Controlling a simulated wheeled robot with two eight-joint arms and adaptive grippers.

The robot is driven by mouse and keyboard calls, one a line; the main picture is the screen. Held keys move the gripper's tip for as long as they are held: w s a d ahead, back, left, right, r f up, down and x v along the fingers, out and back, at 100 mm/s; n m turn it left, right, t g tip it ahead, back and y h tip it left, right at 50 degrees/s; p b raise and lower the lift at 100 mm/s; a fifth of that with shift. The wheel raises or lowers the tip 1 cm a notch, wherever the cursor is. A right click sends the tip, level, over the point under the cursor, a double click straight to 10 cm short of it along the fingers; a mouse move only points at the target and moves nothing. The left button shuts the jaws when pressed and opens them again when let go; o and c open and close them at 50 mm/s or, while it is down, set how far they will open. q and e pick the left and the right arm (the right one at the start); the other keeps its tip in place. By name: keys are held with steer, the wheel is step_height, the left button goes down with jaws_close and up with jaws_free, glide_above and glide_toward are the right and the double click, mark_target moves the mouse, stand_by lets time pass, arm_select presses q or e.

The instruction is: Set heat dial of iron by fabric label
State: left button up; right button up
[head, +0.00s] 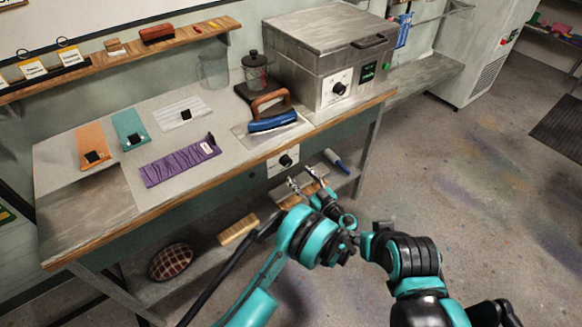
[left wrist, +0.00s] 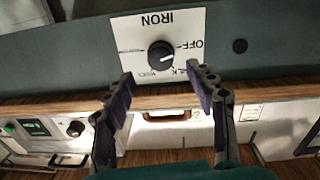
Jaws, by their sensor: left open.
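The iron (head: 272,122), blue with a brown handle, rests on a pale plate on the table. Its black heat dial (left wrist: 161,55) sits on a white panel marked IRON and OFF, upside down in the left wrist view; the panel (head: 275,170) is on the table's front. The dial's pointer setting cannot be read surely. My left gripper (left wrist: 163,88) is open, its fingers apart just before and below the dial, not touching it; it also shows in the head view (head: 303,180). A purple pleated fabric (head: 178,162) carries a white label (head: 207,148), too small to read.
Orange (head: 91,140), teal (head: 130,126) and white (head: 182,113) fabrics with black tags lie on the table. A metal box (head: 325,50) with its own dial stands behind the iron. The lower shelf holds a checked cushion (head: 171,262) and a brush (head: 238,229).

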mark_target(288, 165)
arm_select(q)
steer(key=b+x, duration=0.1)
steer(key=x, duration=0.4)
steer(key=shift+w+a+f+b, duration=0.1)
steer(key=shift+w+a+b, duration=0.15)
steer(key=shift+b, duration=0.1)
steer(key=shift+w+a, duration=0.35)
steer(key=shift+w, duration=0.15)
steer(key=c, duration=1.2)
